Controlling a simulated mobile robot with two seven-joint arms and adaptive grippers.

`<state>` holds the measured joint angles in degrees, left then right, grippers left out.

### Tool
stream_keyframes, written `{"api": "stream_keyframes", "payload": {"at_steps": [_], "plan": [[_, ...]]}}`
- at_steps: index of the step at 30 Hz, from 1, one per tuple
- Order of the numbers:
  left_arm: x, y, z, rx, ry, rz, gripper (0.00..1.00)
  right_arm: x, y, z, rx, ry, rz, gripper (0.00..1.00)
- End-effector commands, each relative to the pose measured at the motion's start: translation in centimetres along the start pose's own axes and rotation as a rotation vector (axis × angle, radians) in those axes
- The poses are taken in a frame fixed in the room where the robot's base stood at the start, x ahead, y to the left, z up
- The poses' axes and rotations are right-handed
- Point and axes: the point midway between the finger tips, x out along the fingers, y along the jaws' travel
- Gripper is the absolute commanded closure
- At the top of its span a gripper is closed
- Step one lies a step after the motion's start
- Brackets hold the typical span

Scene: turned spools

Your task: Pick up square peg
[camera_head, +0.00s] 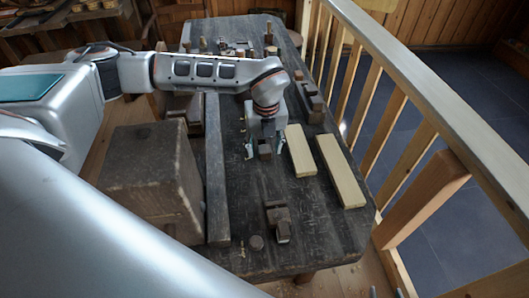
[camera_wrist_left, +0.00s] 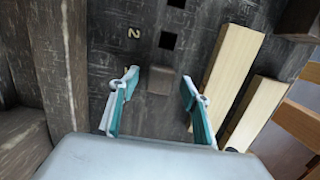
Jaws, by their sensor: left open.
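A small dark brown square peg (camera_wrist_left: 162,80) sits on the dark worn bench top, seen nearly from above in the left wrist view. In the head view the peg (camera_head: 264,153) shows just below my left wrist. My left gripper (camera_wrist_left: 160,88) is open, with one finger on each side of the peg and a gap to both. In the head view the left gripper (camera_head: 265,149) points down over the bench. How far the fingertips are above the bench is hard to tell. My right gripper is not in view.
Two pale wooden strips (camera_head: 299,150) (camera_head: 341,171) lie right of the gripper. A large wooden block (camera_head: 150,175) stands left. A wooden railing (camera_head: 430,100) runs along the right.

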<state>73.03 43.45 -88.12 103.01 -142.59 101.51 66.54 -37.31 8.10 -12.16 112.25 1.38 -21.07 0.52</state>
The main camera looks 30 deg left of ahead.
Motion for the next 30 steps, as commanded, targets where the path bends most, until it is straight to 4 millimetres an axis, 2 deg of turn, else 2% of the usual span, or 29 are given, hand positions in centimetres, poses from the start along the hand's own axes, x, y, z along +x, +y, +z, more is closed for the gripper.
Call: {"api": "stream_keyframes", "payload": {"at_steps": [7, 8, 12, 13, 23, 30], "plan": [[0.2, -0.1, 0.0, 0.001, -0.001, -0.001, 0.53, 0.0, 0.1, -0.3, 0.000, 0.006, 0.001, 0.60], [0.2, -0.1, 0.0, 0.001, -0.001, -0.001, 0.55, 0.0, 0.1, -0.4, 0.000, 0.007, 0.001, 0.60], [0.2, 0.0, 0.0, 0.001, -0.001, -0.001, 0.92, 0.0, 0.1, -0.4, 0.000, 0.008, 0.002, 0.60], [0.2, 0.0, 0.0, 0.001, -0.001, -0.001, 0.94, 0.0, 0.1, -0.4, 0.000, 0.008, 0.002, 0.60], [0.1, -0.1, 0.1, 0.000, -0.001, -0.001, 0.94, 0.1, 0.1, -0.5, 0.002, 0.008, 0.002, 0.60], [-1.5, -0.1, 0.3, 0.001, -0.004, -0.004, 0.94, 0.1, 0.0, -0.3, 0.002, 0.006, 0.001, 0.60]]}}
